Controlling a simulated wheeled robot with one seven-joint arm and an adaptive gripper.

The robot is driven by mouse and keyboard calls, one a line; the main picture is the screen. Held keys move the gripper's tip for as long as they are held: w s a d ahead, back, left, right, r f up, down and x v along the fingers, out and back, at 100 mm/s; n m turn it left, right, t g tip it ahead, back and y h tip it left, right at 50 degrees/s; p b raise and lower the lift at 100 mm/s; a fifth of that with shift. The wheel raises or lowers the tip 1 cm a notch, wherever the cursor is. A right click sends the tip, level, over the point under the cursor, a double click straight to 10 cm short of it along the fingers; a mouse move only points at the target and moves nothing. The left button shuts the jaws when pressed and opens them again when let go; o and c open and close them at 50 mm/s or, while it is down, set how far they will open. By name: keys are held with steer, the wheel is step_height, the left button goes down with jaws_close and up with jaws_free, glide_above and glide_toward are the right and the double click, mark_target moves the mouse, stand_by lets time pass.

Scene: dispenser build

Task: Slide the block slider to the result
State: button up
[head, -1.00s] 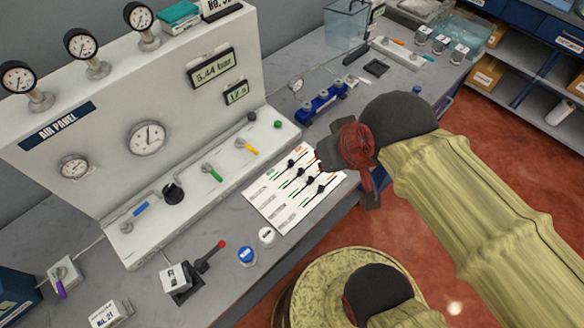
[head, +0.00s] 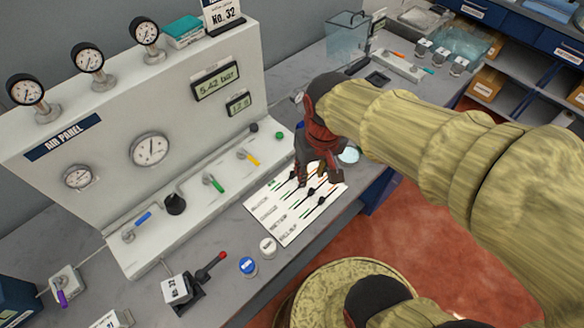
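A white slider board (head: 262,212) lies on the bench in front of the air panel. It has several slots with black knobs (head: 312,191) and small row labels too small to read, so I cannot tell which one is the block slider. My gripper (head: 319,179) points down over the board's far right end. Its two dark fingers look spread apart, with nothing visible between them. The fingers and palm hide the upper right part of the board and some knobs. I cannot tell whether a finger touches a knob.
The air panel (head: 148,95) stands behind, with gauges, valve levers and displays. The bench's front edge runs close to the board's right side.

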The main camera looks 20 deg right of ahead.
mark_target(292, 172)
steer(key=shift+o, duration=0.2)
steer(key=w+f+m+g, duration=0.2)
steer(key=w+f+m, duration=0.2)
steer(key=w+f, duration=0.6)
steer(key=shift+w+a+f+g, duration=0.15)
steer(key=shift+a+f+g, duration=0.15)
steer(key=shift+f, duration=0.2)
steer(key=w+m, duration=0.1)
steer(key=w+r+m, duration=0.1)
steer(key=w, duration=0.1)
steer(key=shift+w+d, duration=0.1)
steer(key=shift+w, duration=0.05)
steer(key=shift+s+f+m, duration=0.1)
steer(key=shift+s+m, duration=0.1)
steer(key=shift+m, duration=0.5)
step_height(292, 172, down, 8)
steer(key=shift+d+r+b, duration=0.1)
steer(key=shift+r+b, duration=0.1)
steer(key=shift+b, duration=0.4)
steer(key=shift+c, duration=1.4)
jaws_close()
